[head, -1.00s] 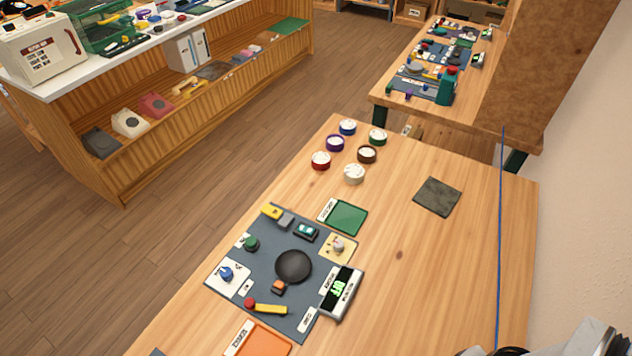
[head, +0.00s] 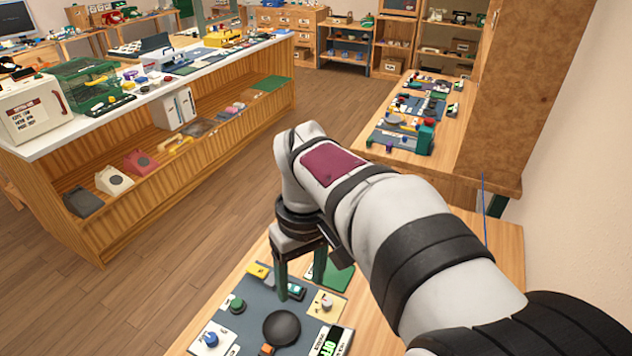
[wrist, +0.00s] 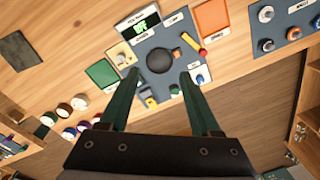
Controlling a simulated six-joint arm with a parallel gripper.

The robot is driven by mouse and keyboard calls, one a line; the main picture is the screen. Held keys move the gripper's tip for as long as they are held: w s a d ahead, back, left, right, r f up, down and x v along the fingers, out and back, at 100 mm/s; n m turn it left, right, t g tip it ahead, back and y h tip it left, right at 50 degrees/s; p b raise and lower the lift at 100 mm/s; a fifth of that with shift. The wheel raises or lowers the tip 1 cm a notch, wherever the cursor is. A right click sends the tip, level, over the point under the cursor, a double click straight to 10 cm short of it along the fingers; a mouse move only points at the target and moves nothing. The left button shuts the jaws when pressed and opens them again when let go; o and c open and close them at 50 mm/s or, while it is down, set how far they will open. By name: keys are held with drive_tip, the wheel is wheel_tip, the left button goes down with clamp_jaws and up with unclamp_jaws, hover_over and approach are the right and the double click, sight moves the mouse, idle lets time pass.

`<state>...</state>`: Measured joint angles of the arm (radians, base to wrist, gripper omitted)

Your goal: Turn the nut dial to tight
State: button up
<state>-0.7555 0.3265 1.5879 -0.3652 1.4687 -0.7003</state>
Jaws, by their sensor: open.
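My gripper (head: 301,286) hangs fingers down above the dark grey panel (head: 259,313), apart from its controls. Its two green fingers are spread wide with nothing between them in the wrist view (wrist: 159,75). A grey knob (head: 326,304) sits on a beige plate to the right of the fingers; it also shows in the wrist view (wrist: 122,57). A blue knob (head: 210,339) sits on a white plate at the panel's left; it also shows in the wrist view (wrist: 199,79). Labels are too small to tell which one is the nut dial.
The panel also bears a black round disc (head: 282,328), a green button (head: 237,305), and a green-lit display (wrist: 140,27). Green (wrist: 102,73) and orange (wrist: 211,20) trays flank it. Several round pots (wrist: 65,110) stand nearby. Another knob panel (wrist: 283,28) lies beyond the orange tray.

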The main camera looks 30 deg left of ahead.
drive_tip(key=s+a+f+n, duration=0.2)
drive_tip(key=a+f+n, duration=0.15)
drive_tip(key=a, duration=0.65)
drive_tip(key=n, duration=0.6)
hover_over(210, 336)
wheel_tip(210, 336, down, 4)
drive_tip(key=shift+m, duration=0.25)
wheel_tip(210, 336, down, 16)
drive_tip(key=shift+d+r, duration=0.1)
drive_tip(key=shift+r, duration=0.1)
clamp_jaws()
